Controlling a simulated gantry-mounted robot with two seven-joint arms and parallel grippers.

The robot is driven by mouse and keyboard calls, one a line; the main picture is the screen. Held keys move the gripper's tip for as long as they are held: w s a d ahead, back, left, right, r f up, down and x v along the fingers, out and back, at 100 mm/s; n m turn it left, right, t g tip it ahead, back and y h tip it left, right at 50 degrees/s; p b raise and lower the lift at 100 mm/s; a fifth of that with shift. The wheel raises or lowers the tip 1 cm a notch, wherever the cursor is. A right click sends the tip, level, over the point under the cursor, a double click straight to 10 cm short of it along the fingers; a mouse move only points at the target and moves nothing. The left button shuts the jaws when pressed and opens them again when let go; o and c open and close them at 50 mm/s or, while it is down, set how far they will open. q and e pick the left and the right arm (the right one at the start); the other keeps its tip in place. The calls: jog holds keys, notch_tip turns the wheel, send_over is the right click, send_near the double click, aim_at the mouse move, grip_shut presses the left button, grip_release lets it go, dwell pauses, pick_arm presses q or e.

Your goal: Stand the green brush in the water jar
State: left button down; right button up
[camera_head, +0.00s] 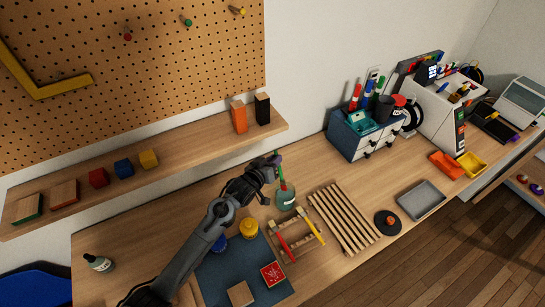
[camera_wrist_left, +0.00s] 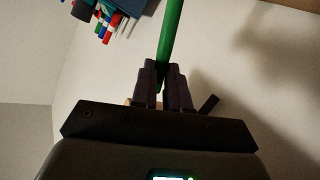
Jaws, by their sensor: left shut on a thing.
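My left gripper (camera_head: 272,163) is shut on the green brush, just above the water jar. In the left wrist view the gripper (camera_wrist_left: 167,85) has the brush's green handle (camera_wrist_left: 170,35) between its fingers. The brush (camera_head: 279,154) looks close to upright in the head view. The teal water jar (camera_head: 286,201) with a pale label stands on the bench below. A thin red length (camera_head: 283,181) runs down into the jar mouth; I cannot tell whether it belongs to the green brush. The brush's lower end is not clear. My right gripper is not in view.
A wooden rack (camera_head: 291,222) with a red and a yellow brush (camera_head: 315,227) stands in front of the jar. A slatted wooden board (camera_head: 343,219) lies to its right. A yellow pot (camera_head: 249,230) and blue pot are near my arm. A shelf (camera_head: 205,150) runs behind.

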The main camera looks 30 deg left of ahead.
pick_arm(q)
jog(key=shift+s+d+f+b, duration=0.25)
jog(key=shift+d+f+b, duration=0.1)
jog(key=shift+f, duration=0.6)
jog(key=shift+s+d+f+b, duration=0.25)
jog(key=shift+d+f+b, duration=0.15)
jog(key=shift+f, duration=0.5)
jog(key=shift+s+d+f+b, duration=0.25)
jog(key=shift+d+f+b, duration=0.1)
jog(key=shift+f, duration=0.6)
jog(key=shift+s+d+f, duration=0.15)
jog(key=shift+f, duration=0.2)
jog(key=shift+s+d+f, duration=0.1)
jog(key=shift+f, duration=0.25)
jog(key=c, duration=1.1)
grip_release()
jog(key=shift+d, duration=0.1)
jog(key=shift+o, duration=0.2)
